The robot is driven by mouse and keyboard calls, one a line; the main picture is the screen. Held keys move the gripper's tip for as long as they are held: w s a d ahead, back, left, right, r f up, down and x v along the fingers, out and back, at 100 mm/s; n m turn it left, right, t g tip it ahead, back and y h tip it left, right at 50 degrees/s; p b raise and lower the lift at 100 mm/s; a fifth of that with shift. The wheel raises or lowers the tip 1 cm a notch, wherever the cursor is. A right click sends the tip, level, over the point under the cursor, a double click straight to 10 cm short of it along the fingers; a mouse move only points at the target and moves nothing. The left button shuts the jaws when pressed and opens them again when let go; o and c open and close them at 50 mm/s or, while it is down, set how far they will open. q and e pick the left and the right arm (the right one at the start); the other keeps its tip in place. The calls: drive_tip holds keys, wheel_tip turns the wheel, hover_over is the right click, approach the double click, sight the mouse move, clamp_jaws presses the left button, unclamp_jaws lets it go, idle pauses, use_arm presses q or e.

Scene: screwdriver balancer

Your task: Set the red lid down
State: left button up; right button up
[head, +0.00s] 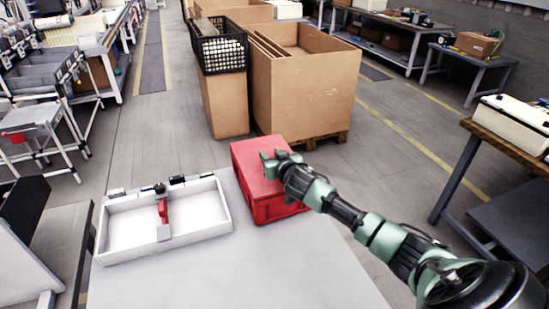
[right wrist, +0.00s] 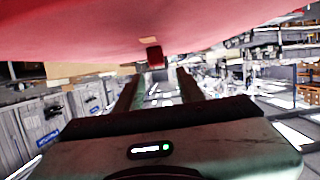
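The red toolbox (head: 283,211) sits on the pale table, right of the white tray. Its red lid (head: 256,178) lies over it and looks flat or nearly so; I cannot tell if a small gap remains. My right gripper (head: 274,158) is at the lid's far part, its arm reaching in from the right. In the right wrist view the lid (right wrist: 150,25) fills the top, close to the camera. The right gripper's fingers (right wrist: 160,80) are apart there, with a small red tab (right wrist: 155,56) just beyond and above the gap. My left gripper is not in view.
A white tray (head: 121,251) holds a red and black tool (head: 163,209), with small dark items along its back edge. The table's (head: 240,275) front part is clear.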

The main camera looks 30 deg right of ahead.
drive_tip(key=shift+r+p, duration=0.35)
drive_tip(key=shift+r, duration=0.4)
drive_tip(key=v, duration=0.3)
drive_tip(key=b+v, duration=0.1)
drive_tip(key=v, duration=0.6)
drive_tip(key=shift+s+a+f+b, duration=0.15)
drive_tip(key=shift+s+a+b, duration=0.05)
drive_tip(key=shift+s+b, duration=0.25)
drive_tip(key=shift+s+a+r, duration=0.1)
drive_tip(key=shift+s+r, duration=0.1)
drive_tip(key=shift+s, duration=0.3)
